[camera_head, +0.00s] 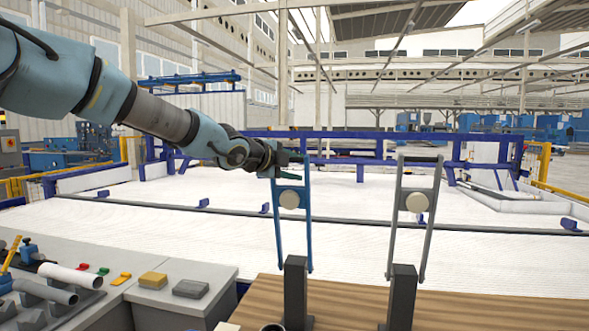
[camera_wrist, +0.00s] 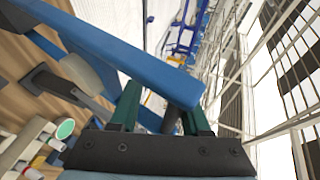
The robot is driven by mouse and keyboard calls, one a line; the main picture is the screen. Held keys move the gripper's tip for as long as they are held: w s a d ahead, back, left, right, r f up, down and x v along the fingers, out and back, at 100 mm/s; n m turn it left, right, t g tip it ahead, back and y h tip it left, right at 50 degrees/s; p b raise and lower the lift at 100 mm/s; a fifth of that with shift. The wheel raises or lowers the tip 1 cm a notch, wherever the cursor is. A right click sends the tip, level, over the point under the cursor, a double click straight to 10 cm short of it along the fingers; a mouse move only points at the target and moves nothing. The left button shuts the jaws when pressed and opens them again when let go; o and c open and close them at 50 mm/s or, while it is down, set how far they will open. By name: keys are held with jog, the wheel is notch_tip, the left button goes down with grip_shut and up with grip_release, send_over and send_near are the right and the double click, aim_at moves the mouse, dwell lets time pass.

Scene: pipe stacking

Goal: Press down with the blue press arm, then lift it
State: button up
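The blue press arm (camera_head: 308,222) stands upright on a dark post (camera_head: 295,290), with a round cream disc (camera_head: 289,199) between its two side bars. My gripper (camera_head: 290,166) is at the top crossbar of this arm, coming from the left. In the wrist view, the green fingers of my gripper (camera_wrist: 160,112) are spread apart. A dark bar (camera_wrist: 182,122) shows between them, nearer the right finger. The blue arm (camera_wrist: 135,58) crosses in front of the fingers and hides part of them. I cannot tell whether either finger touches the bar.
A similar grey press arm (camera_head: 432,225) stands upright to the right on its own dark post (camera_head: 401,295). A wooden surface (camera_head: 480,310) lies below. A grey console (camera_head: 185,290) with buttons and pipes is at the lower left.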

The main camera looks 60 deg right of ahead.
jog(key=v, duration=1)
jog(key=shift+a+b, duration=0.4)
jog(key=shift+w+r, duration=0.1)
